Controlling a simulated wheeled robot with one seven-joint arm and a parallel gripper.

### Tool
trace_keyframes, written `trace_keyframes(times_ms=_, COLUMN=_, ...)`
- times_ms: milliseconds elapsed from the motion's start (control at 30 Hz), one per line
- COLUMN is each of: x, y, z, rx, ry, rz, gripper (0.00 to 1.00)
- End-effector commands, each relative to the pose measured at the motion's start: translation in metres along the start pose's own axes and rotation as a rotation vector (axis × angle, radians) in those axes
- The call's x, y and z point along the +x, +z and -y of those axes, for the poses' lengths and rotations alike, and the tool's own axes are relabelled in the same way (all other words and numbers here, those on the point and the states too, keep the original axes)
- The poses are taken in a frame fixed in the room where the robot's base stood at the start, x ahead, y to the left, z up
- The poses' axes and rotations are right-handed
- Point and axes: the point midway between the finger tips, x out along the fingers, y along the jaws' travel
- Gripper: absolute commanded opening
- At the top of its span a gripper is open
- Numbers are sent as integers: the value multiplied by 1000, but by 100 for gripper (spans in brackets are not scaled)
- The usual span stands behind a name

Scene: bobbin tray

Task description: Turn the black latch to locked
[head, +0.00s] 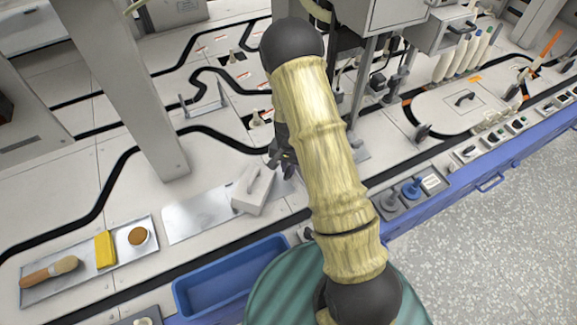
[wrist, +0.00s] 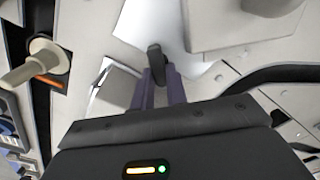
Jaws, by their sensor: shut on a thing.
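The black latch (wrist: 155,54) shows in the wrist view as a small dark lever with a rounded end. It stands between the tips of my gripper (wrist: 158,80), and the two purple-grey fingers are shut on its near part. In the head view my gripper (head: 283,163) is low over the bench, left of my forearm. The forearm and the gripper itself hide the latch there, and I cannot tell its locked mark or exact angle.
A pale block with a handle (head: 254,190) stands close to my gripper. A metal tray (head: 112,262) with a brush, a yellow block and a round cup lies at the left. A blue bin (head: 224,283) is at the front edge. Posts and machines stand behind.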

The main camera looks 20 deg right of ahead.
Motion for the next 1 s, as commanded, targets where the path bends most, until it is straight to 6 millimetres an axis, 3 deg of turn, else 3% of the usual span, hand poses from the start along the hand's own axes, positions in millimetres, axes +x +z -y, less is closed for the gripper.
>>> trace_keyframes(times_ms=367, x=-5, y=0, z=-1, rx=153, ry=0, rz=0, gripper=0)
trace_keyframes(times_ms=1000, x=-4, y=2, z=-5, rx=667, ry=0, rz=0, gripper=0)
